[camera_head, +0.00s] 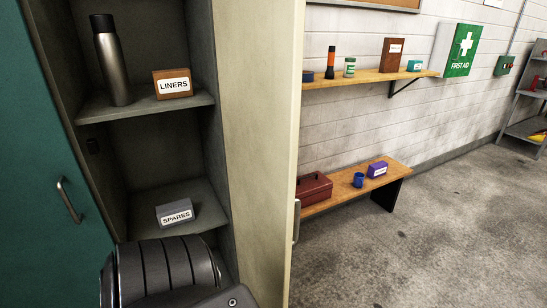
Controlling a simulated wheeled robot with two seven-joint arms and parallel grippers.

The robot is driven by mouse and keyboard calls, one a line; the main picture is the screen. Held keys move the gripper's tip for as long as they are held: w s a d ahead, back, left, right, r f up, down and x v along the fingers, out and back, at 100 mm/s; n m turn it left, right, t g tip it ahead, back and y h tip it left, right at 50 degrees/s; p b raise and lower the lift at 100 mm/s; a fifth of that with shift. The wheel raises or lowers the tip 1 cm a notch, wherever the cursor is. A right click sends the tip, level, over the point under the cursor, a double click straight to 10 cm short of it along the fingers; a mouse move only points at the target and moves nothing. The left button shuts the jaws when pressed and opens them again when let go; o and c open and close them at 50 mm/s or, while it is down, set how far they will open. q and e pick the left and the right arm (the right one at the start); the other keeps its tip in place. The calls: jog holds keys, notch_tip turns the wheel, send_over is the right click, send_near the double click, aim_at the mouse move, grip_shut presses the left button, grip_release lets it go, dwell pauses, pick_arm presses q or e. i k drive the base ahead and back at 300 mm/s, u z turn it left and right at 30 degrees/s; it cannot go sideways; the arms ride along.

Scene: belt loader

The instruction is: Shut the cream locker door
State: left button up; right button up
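The cream locker door (258,130) stands open at the right side of the open locker, showing its broad inner face. A handle (296,221) shows at its far right edge, seen nearly edge-on. The locker's inside is exposed, with an upper shelf (130,106) and a lower shelf (205,214). A dark ribbed part of my own arm is at the bottom left, in front of the locker's lower part and hiding it. No gripper fingers show, and the door's lower end is cut off by the frame.
A teal door (45,150) with a handle is at left. A steel bottle (112,65), a LINERS box (172,84) and a SPARES box (175,212) sit inside the locker. Beyond the cream door are a wall shelf (355,77) and bench (340,191).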

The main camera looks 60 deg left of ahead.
aim_at(259, 46)
jog(key=i, duration=1.55)
jog(key=u, duration=5)
jog(key=k, duration=0.9)
jog(key=z, duration=1.4)
